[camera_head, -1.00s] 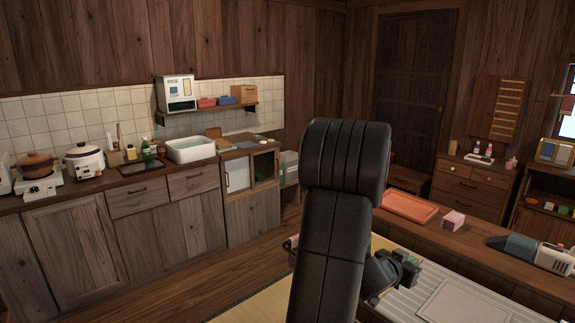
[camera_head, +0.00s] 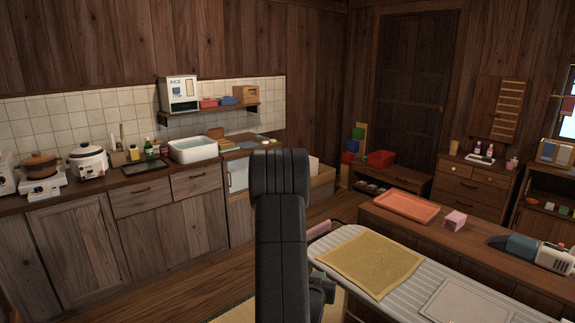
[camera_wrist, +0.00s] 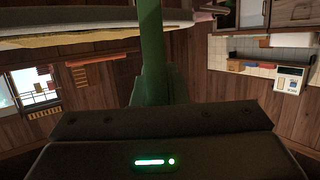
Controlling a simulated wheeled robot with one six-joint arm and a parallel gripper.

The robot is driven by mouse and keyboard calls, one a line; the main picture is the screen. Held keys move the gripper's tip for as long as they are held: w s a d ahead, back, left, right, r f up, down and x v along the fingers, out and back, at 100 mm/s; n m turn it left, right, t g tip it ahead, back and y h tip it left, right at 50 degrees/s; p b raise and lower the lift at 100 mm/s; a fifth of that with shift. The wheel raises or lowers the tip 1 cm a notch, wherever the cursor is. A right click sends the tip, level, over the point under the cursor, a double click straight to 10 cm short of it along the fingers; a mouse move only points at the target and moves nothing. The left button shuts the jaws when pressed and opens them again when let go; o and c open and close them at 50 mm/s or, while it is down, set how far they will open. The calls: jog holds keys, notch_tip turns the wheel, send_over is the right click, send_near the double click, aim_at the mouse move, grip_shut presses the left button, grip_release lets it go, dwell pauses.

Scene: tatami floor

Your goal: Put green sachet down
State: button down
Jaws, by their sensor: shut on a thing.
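The green sachet (camera_wrist: 151,45) shows in the wrist view as an upright green strip, darker toward its lower end, above the dark body of my gripper (camera_wrist: 155,92). My gripper is shut on it. The wrist picture is upside down, with the kitchen counter near the top. In the head view my black arm stands in front of the middle of the room, and neither the sachet nor the fingertips can be made out there.
A striped ironing board (camera_head: 399,305) carries a yellow cloth (camera_head: 371,262) and a pale flat panel (camera_head: 467,303). Behind it a low wooden counter (camera_head: 465,237) holds an orange tray (camera_head: 406,206) and a pink box (camera_head: 455,219). Wooden floor (camera_head: 218,268) lies open at the left.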

jog(key=a+f+n+y, duration=0.3)
jog(key=a, duration=0.6)
jog(key=s+f, duration=0.6)
jog(key=shift+a+f+y, duration=0.2)
jog(key=shift+f+y, duration=0.05)
jog(key=shift+y, duration=0.05)
